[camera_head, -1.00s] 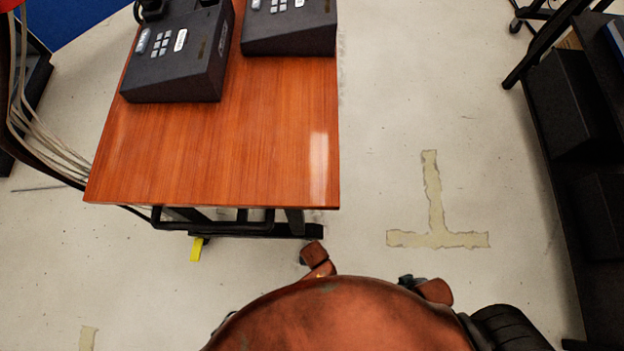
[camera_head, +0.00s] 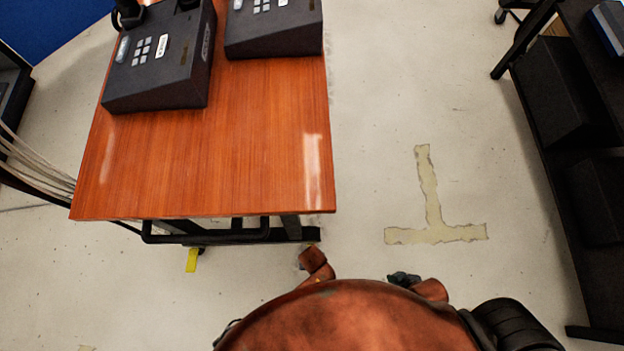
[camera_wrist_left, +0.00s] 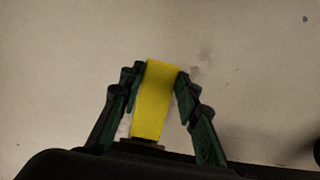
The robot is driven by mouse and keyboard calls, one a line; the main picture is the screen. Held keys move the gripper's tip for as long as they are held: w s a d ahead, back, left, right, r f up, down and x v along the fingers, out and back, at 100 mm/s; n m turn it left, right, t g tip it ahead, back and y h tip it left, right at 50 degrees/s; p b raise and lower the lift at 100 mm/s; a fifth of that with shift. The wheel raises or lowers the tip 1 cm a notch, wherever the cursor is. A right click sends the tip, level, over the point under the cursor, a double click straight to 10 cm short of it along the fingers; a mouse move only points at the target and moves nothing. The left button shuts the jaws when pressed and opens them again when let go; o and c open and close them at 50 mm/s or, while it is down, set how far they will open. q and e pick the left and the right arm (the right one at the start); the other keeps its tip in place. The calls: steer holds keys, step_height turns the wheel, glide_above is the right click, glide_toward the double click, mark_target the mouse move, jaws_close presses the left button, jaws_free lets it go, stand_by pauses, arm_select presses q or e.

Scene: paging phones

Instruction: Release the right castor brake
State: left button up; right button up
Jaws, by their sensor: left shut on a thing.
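In the left wrist view my left gripper (camera_wrist_left: 157,75) has its two dark green fingers on either side of a yellow brake pedal (camera_wrist_left: 152,102), shut on it. In the head view a wooden-topped trolley (camera_head: 250,170) with a black frame stands at the left. Another yellow pedal (camera_head: 191,260) sticks out under its front left, with no gripper at it. The trolley's front right castor is hidden behind my own reddish-brown arm parts. My left gripper's fingers cannot be made out in the head view.
Two dark desk phones (camera_head: 160,70) stand at the back of the trolley top. Pale cables (camera_head: 40,165) run at its left. A black shelf rack (camera_head: 560,130) stands at the right. Bare floor with a T-shaped tape mark (camera_head: 430,215) lies between.

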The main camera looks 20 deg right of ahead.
arm_select(q)
jaws_close()
